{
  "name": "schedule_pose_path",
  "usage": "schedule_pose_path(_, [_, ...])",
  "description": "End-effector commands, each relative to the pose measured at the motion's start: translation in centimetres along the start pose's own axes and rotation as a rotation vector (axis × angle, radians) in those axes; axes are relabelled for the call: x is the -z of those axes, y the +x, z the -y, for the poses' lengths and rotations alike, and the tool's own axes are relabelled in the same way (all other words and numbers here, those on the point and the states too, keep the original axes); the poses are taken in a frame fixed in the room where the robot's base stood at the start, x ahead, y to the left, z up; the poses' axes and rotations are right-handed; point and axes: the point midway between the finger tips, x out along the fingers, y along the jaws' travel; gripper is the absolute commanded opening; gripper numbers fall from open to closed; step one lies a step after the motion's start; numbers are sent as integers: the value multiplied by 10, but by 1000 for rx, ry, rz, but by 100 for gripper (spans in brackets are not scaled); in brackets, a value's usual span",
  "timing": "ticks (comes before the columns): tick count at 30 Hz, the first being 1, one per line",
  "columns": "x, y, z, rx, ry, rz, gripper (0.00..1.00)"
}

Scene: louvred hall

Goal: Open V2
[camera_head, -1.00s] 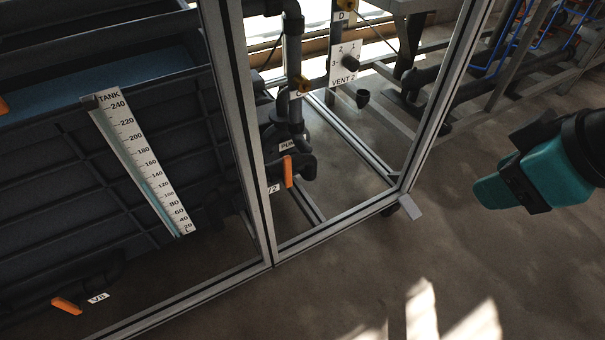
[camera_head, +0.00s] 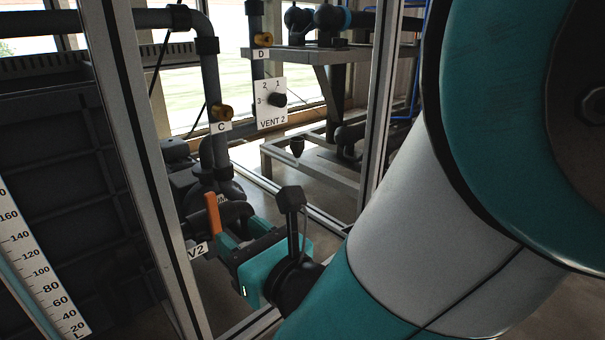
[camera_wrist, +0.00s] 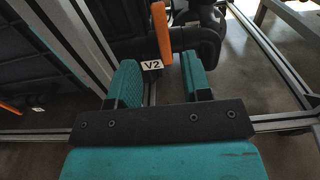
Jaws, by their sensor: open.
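The V2 valve has an orange lever handle (camera_head: 213,214) that stands roughly upright on a dark pipe, with a white V2 label (camera_head: 197,250) beside it. In the wrist view the orange handle (camera_wrist: 161,32) and the V2 label (camera_wrist: 152,65) show just beyond my fingers. My gripper (camera_head: 230,245) is open, with teal fingers pointing at the valve. In the wrist view the gripper (camera_wrist: 161,82) has a gap between its fingers, and the handle's lower end appears in line with that gap. I cannot tell whether the fingers touch the handle.
A metal frame post (camera_head: 140,170) stands left of the valve. A VENT 2 dial plate (camera_head: 271,103) is behind. A tank scale (camera_head: 40,265) is at left. Another orange handle (camera_wrist: 10,108) shows at the wrist view's left edge.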

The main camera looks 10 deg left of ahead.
Motion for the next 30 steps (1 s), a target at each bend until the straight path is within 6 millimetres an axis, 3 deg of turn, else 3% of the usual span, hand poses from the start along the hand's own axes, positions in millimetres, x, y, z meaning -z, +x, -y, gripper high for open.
schedule_pose_path(3, [-8, 16, 1, 3, 2, -2, 45])
schedule_pose_path(21, [-6, 75, 2, 4, 6, -2, 45])
schedule_pose_path(30, [-3, 77, 1, 3, 5, -2, 45])
